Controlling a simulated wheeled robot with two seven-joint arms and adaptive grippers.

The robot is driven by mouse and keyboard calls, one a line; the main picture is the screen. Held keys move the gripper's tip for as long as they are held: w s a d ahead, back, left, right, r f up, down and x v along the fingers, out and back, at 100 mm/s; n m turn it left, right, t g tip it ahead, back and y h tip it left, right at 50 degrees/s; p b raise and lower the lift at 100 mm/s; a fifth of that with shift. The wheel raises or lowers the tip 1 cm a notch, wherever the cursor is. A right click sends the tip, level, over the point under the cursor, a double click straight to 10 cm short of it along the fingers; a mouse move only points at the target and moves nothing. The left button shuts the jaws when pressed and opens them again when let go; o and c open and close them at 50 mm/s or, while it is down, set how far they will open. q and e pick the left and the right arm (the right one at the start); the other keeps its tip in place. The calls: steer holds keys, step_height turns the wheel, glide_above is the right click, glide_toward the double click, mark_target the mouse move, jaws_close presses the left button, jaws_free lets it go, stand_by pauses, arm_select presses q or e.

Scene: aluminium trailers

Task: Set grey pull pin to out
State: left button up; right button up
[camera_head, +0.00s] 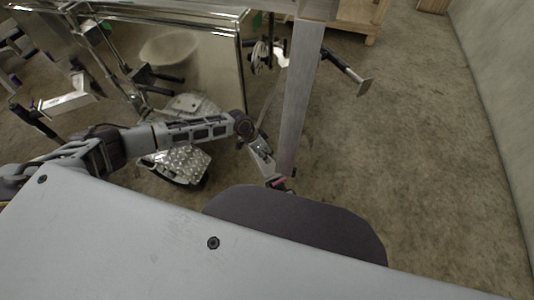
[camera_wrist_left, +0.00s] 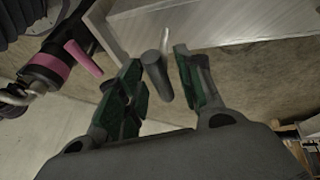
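The grey pull pin (camera_wrist_left: 157,78) is a dark grey cylinder with a thin, lighter metal rod (camera_wrist_left: 137,40) behind it, in the left wrist view. My left gripper (camera_wrist_left: 158,62) is open, with its green-padded fingers on either side of the pin. A gap shows between the pin and the right finger; contact with the left one is hard to judge. In the head view my left gripper (camera_head: 274,179) is small, at the lower end of a long aluminium beam (camera_head: 302,95). The pin cannot be made out there. My right gripper is out of view.
A magenta-collared black part (camera_wrist_left: 48,66) and a magenta rod (camera_wrist_left: 83,58) sit left of the fingers. A metal plate (camera_wrist_left: 225,20) lies behind the pin. An aluminium trailer (camera_head: 200,65) stands upper left, with a tread-plate fender (camera_head: 180,160) below. Open floor (camera_head: 420,170) lies to the right.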

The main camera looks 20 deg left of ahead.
arm_select(q)
steer(key=v, duration=1.2)
steer(key=shift+d, duration=0.1)
stand_by(0.4)
